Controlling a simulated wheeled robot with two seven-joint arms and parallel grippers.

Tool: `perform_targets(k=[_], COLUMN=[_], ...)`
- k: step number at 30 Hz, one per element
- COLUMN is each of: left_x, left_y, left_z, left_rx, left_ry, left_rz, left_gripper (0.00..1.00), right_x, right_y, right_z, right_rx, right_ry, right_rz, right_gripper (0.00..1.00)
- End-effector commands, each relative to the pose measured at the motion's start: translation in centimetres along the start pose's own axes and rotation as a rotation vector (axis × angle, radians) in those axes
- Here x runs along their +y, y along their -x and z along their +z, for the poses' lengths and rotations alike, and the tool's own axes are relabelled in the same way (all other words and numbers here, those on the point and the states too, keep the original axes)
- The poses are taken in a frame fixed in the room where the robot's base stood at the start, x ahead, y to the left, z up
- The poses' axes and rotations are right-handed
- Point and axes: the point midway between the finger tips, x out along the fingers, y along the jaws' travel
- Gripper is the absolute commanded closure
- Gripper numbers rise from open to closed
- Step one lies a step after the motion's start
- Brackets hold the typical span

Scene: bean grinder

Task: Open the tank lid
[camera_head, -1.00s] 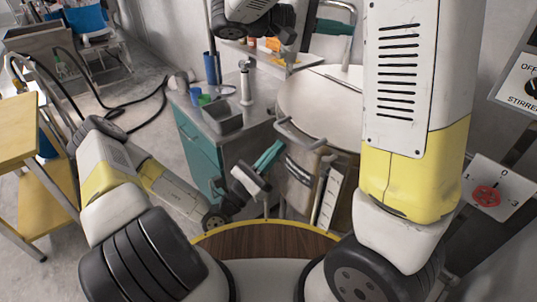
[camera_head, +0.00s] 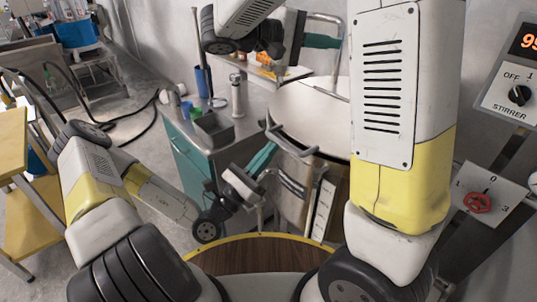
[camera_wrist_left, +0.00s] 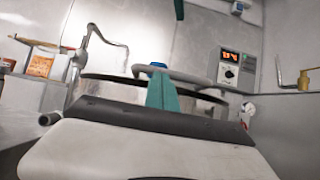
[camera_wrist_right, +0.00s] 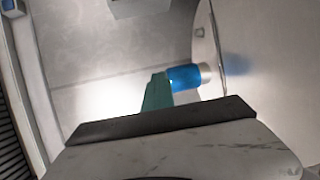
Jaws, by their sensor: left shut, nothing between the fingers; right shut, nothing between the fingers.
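The tank's broad pale round lid (camera_head: 312,110) is at the centre right of the head view, looking closed, with a curved metal handle (camera_head: 290,143) at its front edge. My left gripper (camera_head: 264,158) is shut and empty, its teal fingers just left of and below that handle. In the left wrist view the teal fingers (camera_wrist_left: 162,92) stand in front of a grey bar (camera_wrist_left: 190,77); contact cannot be told. My right gripper (camera_head: 322,41) is shut and empty above the lid's back, beside an arched metal bar. In the right wrist view its fingers (camera_wrist_right: 157,93) overlap a blue cylinder (camera_wrist_right: 185,78).
A metal counter with a teal cabinet (camera_head: 190,165) stands left of the tank and carries a grey tray (camera_head: 213,130) and a steel cylinder. A yellow table (camera_head: 12,145) is at the far left.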

Motion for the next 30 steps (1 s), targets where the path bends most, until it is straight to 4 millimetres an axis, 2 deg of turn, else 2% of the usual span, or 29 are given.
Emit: perform_targets(k=[1, 4, 13, 17, 30], left_x=[0.0, 0.0, 0.0, 0.0, 0.0], left_y=[0.0, 0.0, 0.0, 0.0, -0.1], left_z=[0.0, 0.0, 0.0, 0.0, 0.0], left_rx=[-0.002, -0.002, -0.002, -0.002, -0.002], left_ry=[0.0, 0.0, 0.0, 0.0, 0.0], left_rz=[-0.001, -0.001, -0.001, -0.001, -0.001], left_gripper=[1.0, 1.0, 1.0, 1.0, 1.0], right_x=[0.0, 0.0, 0.0, 0.0, -0.1], right_y=[0.0, 0.0, 0.1, 0.9, 9.6], right_z=[0.0, 0.0, 0.0, -0.1, -0.1], right_rx=[0.0, 0.0, 0.0, 0.002, 0.002], right_ry=[0.0, 0.0, 0.0, 0.0, 0.0], right_rz=[0.0, 0.0, 0.0, 0.001, 0.0], right_gripper=[0.96, 0.77, 0.77, 0.77, 0.77])
